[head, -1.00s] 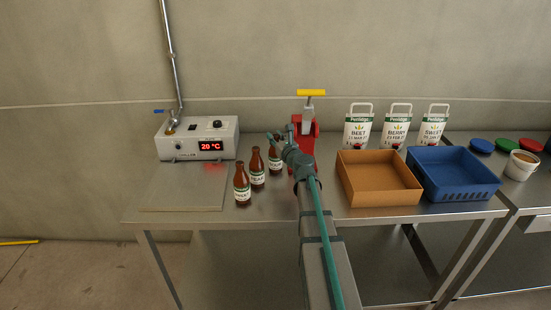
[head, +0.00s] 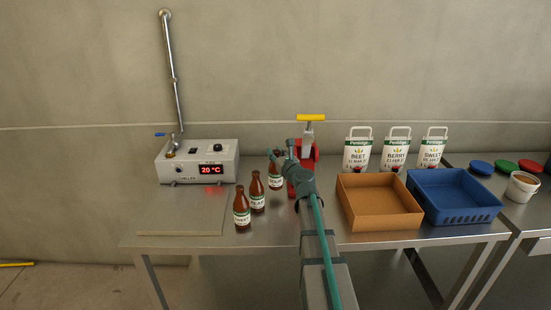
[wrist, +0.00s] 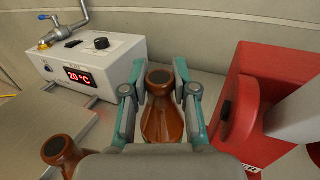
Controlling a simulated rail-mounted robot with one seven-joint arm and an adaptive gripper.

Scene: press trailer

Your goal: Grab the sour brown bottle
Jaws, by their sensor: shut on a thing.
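Three brown bottles with white labels are in a slanting row in the head view: a front one (head: 242,210), a middle one (head: 257,194) and a back one (head: 275,179). My gripper (head: 279,157) is around the back bottle's upper part. In the wrist view this brown bottle (wrist: 162,118), dark cap up, is between the fingers of my gripper (wrist: 160,86), which are shut on it. It looks upright; its lower part is hidden there, and I cannot tell whether it touches the table. The labels are too small to read surely.
A chiller (head: 197,161) showing 20 °C stands left of the bottles. A red press (head: 304,170) stands close on the gripper's right. A cardboard box (head: 378,222), a blue crate (head: 455,215) and labelled pouches (head: 396,150) are further right.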

